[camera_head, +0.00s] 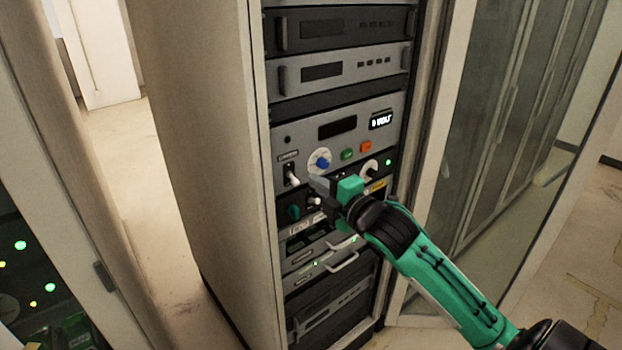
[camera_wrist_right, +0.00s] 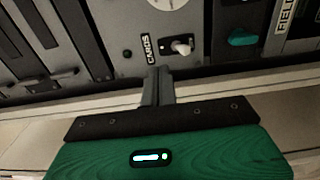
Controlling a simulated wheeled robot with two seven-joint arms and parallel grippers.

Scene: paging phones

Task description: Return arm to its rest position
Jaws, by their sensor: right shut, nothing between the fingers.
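My right arm (camera_head: 432,275), green and black, reaches in from the lower right of the head view. My right gripper (camera_head: 318,186) is shut and empty in front of the rack's control panel. Its closed fingers also show in the right wrist view (camera_wrist_right: 158,88), below a white toggle switch (camera_wrist_right: 181,47). I cannot tell whether the fingertips touch the panel. The same kind of white toggle (camera_head: 292,178) shows left of the gripper in the head view. The gripper hides part of the lower panel. My left gripper is not in view.
The rack (camera_head: 345,103) holds several units, with a blue knob (camera_head: 320,161), a green button (camera_head: 347,155) and an orange button (camera_head: 366,146). A cabinet side (camera_head: 200,130) stands left. An open glass door (camera_head: 480,150) stands right, close to my arm. Drawer handles (camera_head: 342,262) stick out below.

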